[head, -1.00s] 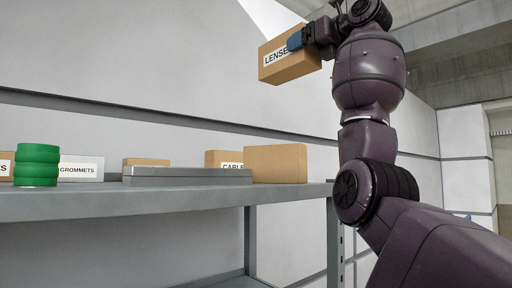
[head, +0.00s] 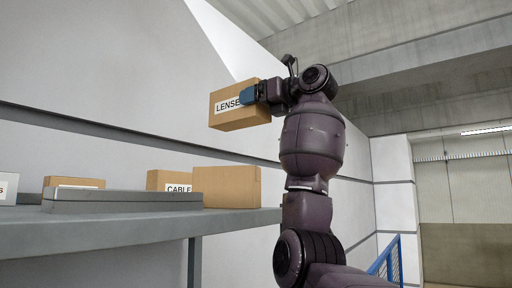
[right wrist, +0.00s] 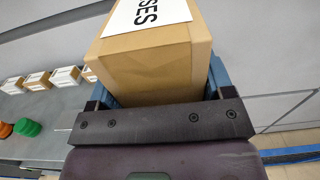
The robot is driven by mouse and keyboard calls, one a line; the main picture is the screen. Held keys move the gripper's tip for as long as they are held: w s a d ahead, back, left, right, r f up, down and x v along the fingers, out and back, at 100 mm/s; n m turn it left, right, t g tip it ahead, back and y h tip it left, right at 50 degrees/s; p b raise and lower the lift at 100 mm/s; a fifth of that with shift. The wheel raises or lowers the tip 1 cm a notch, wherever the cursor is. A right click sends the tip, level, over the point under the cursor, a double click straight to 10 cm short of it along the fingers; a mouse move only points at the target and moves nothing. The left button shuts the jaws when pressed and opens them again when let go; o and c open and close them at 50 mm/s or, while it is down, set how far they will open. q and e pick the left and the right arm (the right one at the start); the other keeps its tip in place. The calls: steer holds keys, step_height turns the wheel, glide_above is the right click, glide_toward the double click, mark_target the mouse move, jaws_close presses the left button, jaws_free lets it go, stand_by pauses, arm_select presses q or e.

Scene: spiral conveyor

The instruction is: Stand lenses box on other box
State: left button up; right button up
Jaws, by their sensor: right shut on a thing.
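The lenses box (head: 238,112) is a brown carton with a white label reading "LENSE…". My right gripper (head: 252,95) is shut on it and holds it in the air, above the shelf boxes with a clear gap. In the right wrist view the lenses box (right wrist: 150,62) sits between the blue fingers. A plain brown box (head: 228,188) stands on the shelf near its right end, below the held box in the picture. A brown box labelled "CABLE" (head: 168,180) stands to its left, partly covered. My left gripper is not in view.
The grey shelf (head: 130,231) ends just right of the plain box. A flat grey slab (head: 120,203) lies on its front part, with another carton (head: 72,182) behind. A green ribbed object (right wrist: 27,127) shows in the right wrist view. A blue railing (head: 387,262) stands at right.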

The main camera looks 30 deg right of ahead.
step_height(320, 180, down, 11)
stand_by(0.6)
steer(key=o, duration=0.6)
steer(key=shift+f, duration=0.1)
steer(key=o, duration=0.5)
steer(key=b+v, duration=0.3)
steer(key=v, duration=0.9)
